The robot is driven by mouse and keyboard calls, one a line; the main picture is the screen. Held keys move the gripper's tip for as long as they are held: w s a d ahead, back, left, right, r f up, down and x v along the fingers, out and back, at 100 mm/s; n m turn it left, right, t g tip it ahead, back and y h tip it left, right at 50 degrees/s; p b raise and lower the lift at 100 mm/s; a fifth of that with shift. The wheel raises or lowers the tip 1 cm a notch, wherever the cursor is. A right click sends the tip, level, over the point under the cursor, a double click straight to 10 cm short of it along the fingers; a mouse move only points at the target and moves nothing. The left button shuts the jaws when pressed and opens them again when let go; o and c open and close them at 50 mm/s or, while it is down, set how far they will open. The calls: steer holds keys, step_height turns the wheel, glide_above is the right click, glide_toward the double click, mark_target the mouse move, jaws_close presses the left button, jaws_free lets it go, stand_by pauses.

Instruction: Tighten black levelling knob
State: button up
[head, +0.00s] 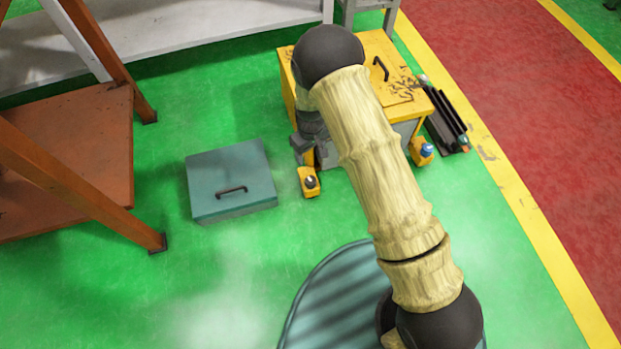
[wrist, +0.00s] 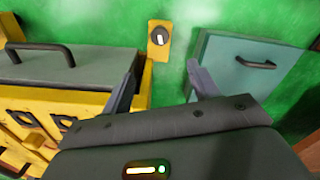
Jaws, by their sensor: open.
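The black levelling knob (head: 310,182) sits on a yellow foot plate (head: 309,190) at the front left of the yellow cabinet (head: 421,104). In the wrist view the knob (wrist: 158,37) shows as a dark round cap with a pale slot or mark on it. My gripper (wrist: 161,60) is open and empty. Its two fingertips lie on either side of the knob's line in that view, with the knob beyond them and apart from them. In the head view my gripper (head: 297,149) is partly hidden by my arm, just behind the knob.
A teal box (head: 228,172) with a dark handle stands on the green floor to the left. A blue knob (head: 427,150) sits on the cabinet's right foot. Dark bars (head: 446,115) lie to the cabinet's right. An orange-brown stand (head: 80,150) is at far left.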

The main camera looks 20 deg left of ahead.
mark_target(310, 180)
step_height(310, 180, down, 17)
steer(key=b, duration=0.9)
steer(key=shift+f, duration=0.2)
steer(key=c, duration=1)
